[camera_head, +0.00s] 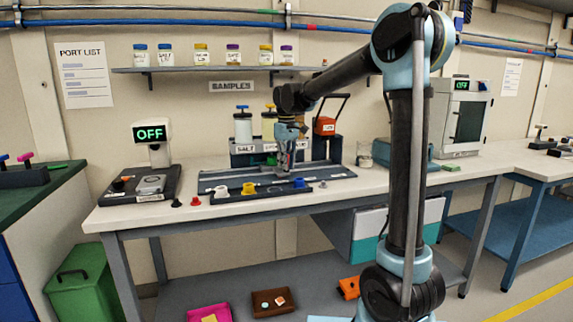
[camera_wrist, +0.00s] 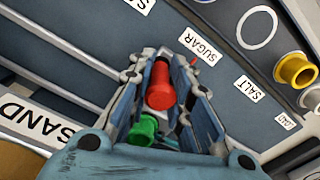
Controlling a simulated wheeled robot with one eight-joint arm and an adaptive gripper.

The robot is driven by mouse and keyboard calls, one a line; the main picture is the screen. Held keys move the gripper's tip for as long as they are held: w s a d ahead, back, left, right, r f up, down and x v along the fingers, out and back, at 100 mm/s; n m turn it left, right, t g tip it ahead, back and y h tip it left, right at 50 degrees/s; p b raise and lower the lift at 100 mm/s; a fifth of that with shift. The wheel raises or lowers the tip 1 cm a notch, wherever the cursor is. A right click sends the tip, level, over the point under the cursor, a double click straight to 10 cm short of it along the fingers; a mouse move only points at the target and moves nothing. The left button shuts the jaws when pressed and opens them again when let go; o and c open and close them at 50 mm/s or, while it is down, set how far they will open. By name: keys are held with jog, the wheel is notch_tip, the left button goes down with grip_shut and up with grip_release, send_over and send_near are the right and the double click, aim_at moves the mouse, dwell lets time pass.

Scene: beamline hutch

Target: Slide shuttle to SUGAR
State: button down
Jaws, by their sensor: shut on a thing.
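The shuttle's red knob (camera_wrist: 160,88) stands between the two fingers of my gripper (camera_wrist: 163,72), which is shut on it. A green round part (camera_wrist: 143,129) shows just below the knob in the wrist view; I cannot tell what it belongs to. The SUGAR label (camera_wrist: 201,46) lies just beyond the fingertips, up and right. The SALT label (camera_wrist: 248,88) is farther right, and the SAND label (camera_wrist: 30,118) is at the left. In the head view my gripper (camera_head: 287,164) is low over the grey rail bed (camera_head: 330,174). The shuttle body is mostly hidden.
A yellow cup (camera_head: 249,188) and a blue piece (camera_head: 299,183) sit along the front strip. A scale (camera_head: 150,184) with an OFF display stands at the left. Dispensers (camera_head: 243,124) stand behind the rail. Sample jars (camera_head: 201,54) line the wall shelf.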

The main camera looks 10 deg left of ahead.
jog(key=c, duration=1.6)
grip_release()
jog(key=shift+o, duration=0.2)
jog(key=shift+r, duration=0.1)
notch_tip(320, 180, up, 12)
jog(key=shift+f, duration=0.1)
